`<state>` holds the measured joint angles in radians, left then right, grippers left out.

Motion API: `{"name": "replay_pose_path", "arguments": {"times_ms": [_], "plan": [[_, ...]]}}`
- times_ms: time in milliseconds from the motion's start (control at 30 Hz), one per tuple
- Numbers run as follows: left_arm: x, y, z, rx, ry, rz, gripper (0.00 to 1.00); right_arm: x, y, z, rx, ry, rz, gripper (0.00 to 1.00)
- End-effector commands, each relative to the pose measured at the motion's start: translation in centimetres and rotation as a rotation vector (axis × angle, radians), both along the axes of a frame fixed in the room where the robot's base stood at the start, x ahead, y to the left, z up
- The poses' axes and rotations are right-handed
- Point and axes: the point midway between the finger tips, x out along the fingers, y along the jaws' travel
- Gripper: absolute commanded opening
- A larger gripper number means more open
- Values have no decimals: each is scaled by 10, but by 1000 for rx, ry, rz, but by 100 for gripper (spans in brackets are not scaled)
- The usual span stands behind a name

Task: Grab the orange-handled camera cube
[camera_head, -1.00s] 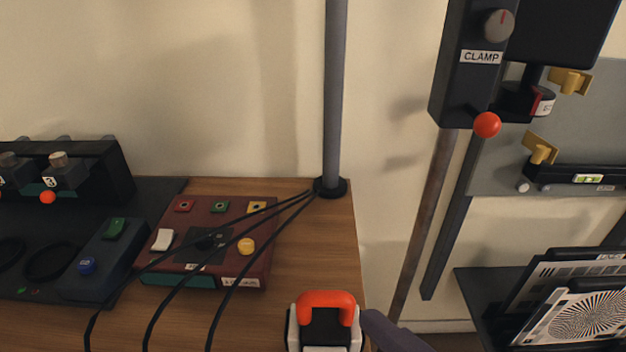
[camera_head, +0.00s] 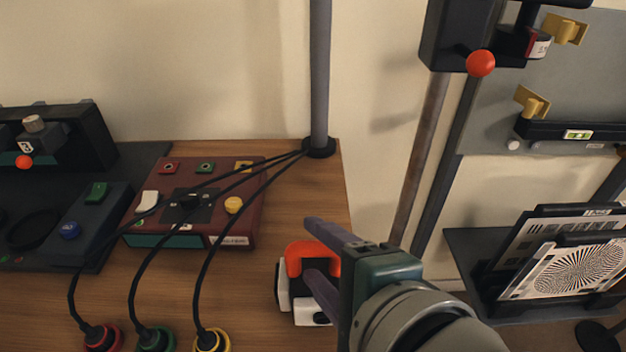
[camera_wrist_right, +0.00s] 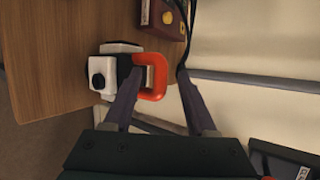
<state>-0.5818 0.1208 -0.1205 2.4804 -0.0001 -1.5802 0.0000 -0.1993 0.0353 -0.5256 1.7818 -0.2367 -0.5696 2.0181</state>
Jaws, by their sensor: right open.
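The camera cube (camera_head: 303,314) is black and white with an orange loop handle (camera_head: 294,262). It sits near the right edge of the wooden table, partly covered by my right gripper in the head view. In the right wrist view the cube (camera_wrist_right: 101,80) lies toward the left, its orange handle (camera_wrist_right: 157,95) pointing right. My right gripper (camera_head: 311,248) is open, its two fingers apart at the handle. In the right wrist view the handle shows between the fingertips (camera_wrist_right: 157,76); contact cannot be told. My left gripper is not in view.
A maroon control box (camera_head: 240,220) with black cables stands left of the cube on the table (camera_head: 290,200). A grey post (camera_head: 320,80) rises behind. A stand with a red knob (camera_head: 481,63) and a rack of test charts (camera_head: 575,272) are at right.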

Motion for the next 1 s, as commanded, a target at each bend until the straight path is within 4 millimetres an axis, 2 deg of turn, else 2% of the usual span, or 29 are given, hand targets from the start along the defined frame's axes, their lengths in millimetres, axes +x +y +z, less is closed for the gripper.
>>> {"name": "replay_pose_path", "arguments": {"times_ms": [100, 600, 1000], "plan": [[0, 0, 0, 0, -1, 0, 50, 0, 0, 0, 0, 0, 0, 56], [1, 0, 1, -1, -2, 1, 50, 0, 0, 0, 0, 0, 0, 0], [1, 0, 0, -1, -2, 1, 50, 0, 0, 0, 0, 0, 0, 0]]}}
